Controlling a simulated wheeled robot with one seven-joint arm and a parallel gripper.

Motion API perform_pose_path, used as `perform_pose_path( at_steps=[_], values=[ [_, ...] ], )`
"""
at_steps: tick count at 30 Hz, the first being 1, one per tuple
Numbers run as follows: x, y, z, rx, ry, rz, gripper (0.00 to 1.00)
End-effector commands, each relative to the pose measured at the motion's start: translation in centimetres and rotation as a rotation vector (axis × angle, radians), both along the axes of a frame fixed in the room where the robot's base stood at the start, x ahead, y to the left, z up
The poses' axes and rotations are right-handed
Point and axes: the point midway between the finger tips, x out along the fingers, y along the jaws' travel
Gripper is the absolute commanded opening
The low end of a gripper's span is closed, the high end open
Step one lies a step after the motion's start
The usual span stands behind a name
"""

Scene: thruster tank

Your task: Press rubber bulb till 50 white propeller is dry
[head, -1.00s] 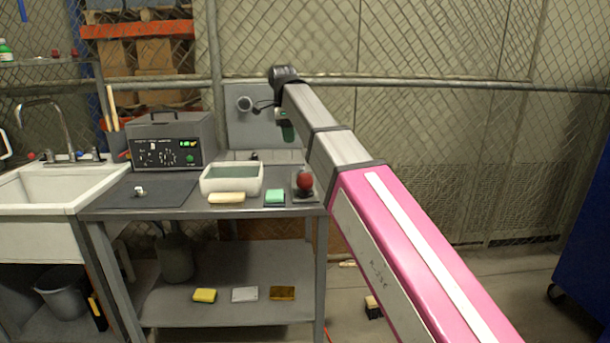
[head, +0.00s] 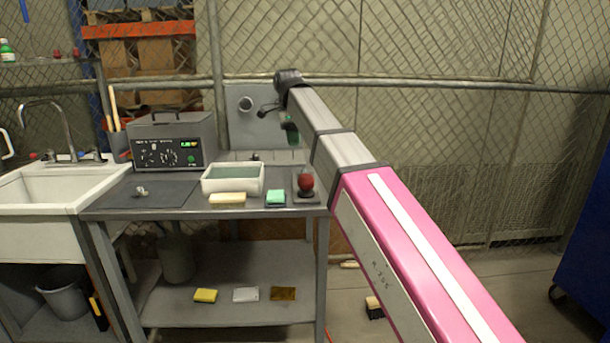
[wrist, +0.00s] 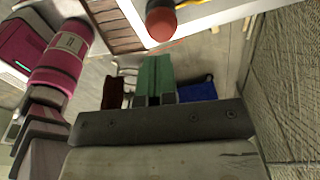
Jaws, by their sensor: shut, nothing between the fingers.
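The red rubber bulb (head: 305,182) stands upright on a small dark base near the right end of the grey bench. It also shows at the top edge of the wrist view (wrist: 161,22). My gripper, with green fingers (head: 291,131), hangs above and behind the bulb, apart from it, partly hidden by my arm. In the wrist view the green fingers (wrist: 155,68) are together with nothing between them. A small white propeller (head: 141,191) lies on a dark mat (head: 165,198) at the bench's left. Whether it is wet cannot be told.
A grey instrument box (head: 190,130) with a lit display is behind the mat. A sink (head: 50,210) adjoins at left.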

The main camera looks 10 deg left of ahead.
Motion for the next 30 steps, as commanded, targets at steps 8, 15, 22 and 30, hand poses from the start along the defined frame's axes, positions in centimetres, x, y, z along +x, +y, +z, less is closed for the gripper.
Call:
perform_pose_path(
  at_steps=[8,15,22,30],
  values=[
    [0.0,-2.3,-1.8,-0.003,0.006,0.0,0.0],
    [0.0,-2.3,-1.9,-0.003,0.006,0.0,0.0],
    [-0.1,-2.4,-2.9,-0.004,0.007,0.0,0.0],
    [-0.1,-2.7,-5.7,-0.004,0.008,0.0,0.0]
  ],
)
